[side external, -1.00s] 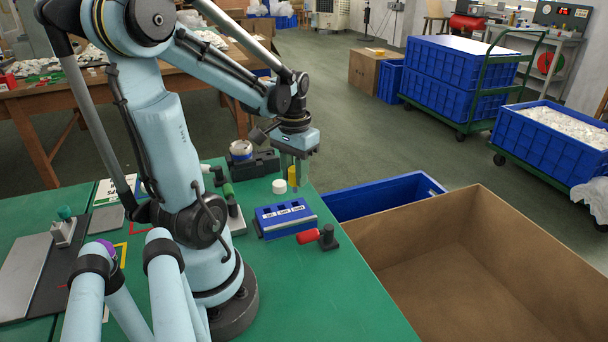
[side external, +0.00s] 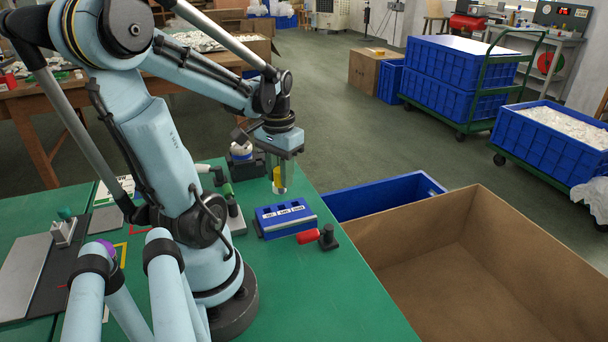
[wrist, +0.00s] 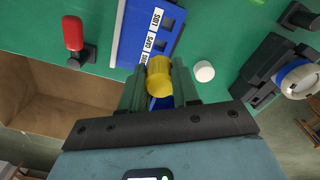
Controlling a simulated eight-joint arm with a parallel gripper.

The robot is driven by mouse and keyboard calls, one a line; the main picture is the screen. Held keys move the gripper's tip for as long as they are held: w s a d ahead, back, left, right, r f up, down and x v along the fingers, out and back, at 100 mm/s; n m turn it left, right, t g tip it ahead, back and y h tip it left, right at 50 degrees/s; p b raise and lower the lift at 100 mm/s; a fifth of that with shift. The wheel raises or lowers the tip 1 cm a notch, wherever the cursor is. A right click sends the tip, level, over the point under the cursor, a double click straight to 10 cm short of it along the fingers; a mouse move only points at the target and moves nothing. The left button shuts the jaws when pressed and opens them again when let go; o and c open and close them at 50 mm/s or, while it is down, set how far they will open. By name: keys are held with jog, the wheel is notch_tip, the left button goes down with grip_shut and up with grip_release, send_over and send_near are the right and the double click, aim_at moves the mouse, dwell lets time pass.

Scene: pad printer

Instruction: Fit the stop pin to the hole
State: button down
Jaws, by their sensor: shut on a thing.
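My gripper (side external: 279,176) is shut on a yellow cylinder, taken to be the stop pin (side external: 277,178), above the far part of the green table. In the wrist view the yellow pin (wrist: 159,73) sits upright-looking between my two dark green fingers (wrist: 159,88). A short white round piece (wrist: 204,71) stands on the table beside the gripper; in the side view it is mostly hidden behind the fingers. I cannot make out the hole in either view.
A blue rack (side external: 286,216) with white labels stands in front of the gripper. A red-handled clamp (side external: 327,238) is near it, and a green-handled one (side external: 233,208) to its left. A dark device (wrist: 262,70) lies behind. A cardboard box (side external: 470,250) and blue crate (side external: 385,192) adjoin the table.

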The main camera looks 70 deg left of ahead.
aim_at(281, 193)
jog(key=shift+f, duration=0.15)
jog(key=shift+f, duration=1.45)
jog(key=shift+f, duration=1.2)
dwell(1.0)
jog(key=c, duration=0.8)
grip_release()
jog(key=shift+o, duration=0.2)
jog(key=shift+r, duration=0.1)
